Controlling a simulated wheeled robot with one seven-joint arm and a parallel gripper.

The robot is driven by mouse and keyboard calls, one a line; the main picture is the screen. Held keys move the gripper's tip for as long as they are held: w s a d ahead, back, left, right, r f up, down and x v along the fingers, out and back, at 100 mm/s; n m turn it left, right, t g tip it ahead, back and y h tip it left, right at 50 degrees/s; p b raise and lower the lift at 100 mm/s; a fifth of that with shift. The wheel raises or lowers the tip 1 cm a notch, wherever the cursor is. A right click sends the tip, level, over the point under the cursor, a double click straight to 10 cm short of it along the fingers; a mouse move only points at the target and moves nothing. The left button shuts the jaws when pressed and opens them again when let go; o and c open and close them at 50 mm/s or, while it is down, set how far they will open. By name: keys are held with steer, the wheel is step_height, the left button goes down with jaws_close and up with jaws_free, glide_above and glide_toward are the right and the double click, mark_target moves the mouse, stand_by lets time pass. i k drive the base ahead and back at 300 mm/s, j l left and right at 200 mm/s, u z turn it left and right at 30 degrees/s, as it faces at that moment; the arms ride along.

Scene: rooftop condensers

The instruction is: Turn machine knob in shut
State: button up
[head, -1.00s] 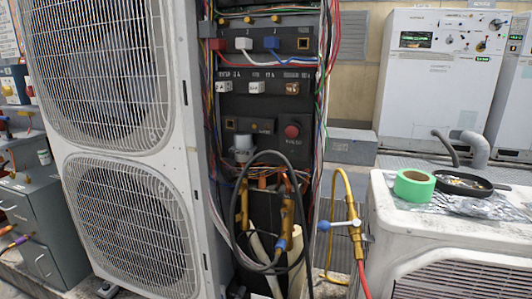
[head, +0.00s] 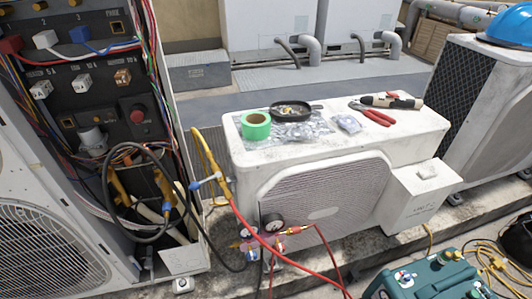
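A teal machine (head: 425,284) stands at the bottom right of the head view, cut off by the lower edge. A small round knob (head: 404,278) with a pale face and blue and red marks sits on its top. More dark and brass fittings (head: 447,256) sit toward its back. I cannot read which knob is marked "in", nor tell how it is turned. My gripper is not in view.
A gauge manifold (head: 268,236) with red hoses hangs in front of a white condenser (head: 325,190). Green tape (head: 256,126), a black dish (head: 297,110) and red pliers (head: 372,115) lie on top. Yellow hose (head: 495,268) lies right of the machine. An open electrical panel (head: 80,110) stands left.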

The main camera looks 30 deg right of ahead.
mark_target(407, 277)
steer(key=i+j+z, duration=0.1)
steer(key=z, duration=0.3)
steer(key=j+z, duration=0.2)
steer(key=z, duration=0.25)
steer(key=i+j+z, duration=0.1)
steer(key=z, duration=0.3)
steer(key=j, duration=0.1)
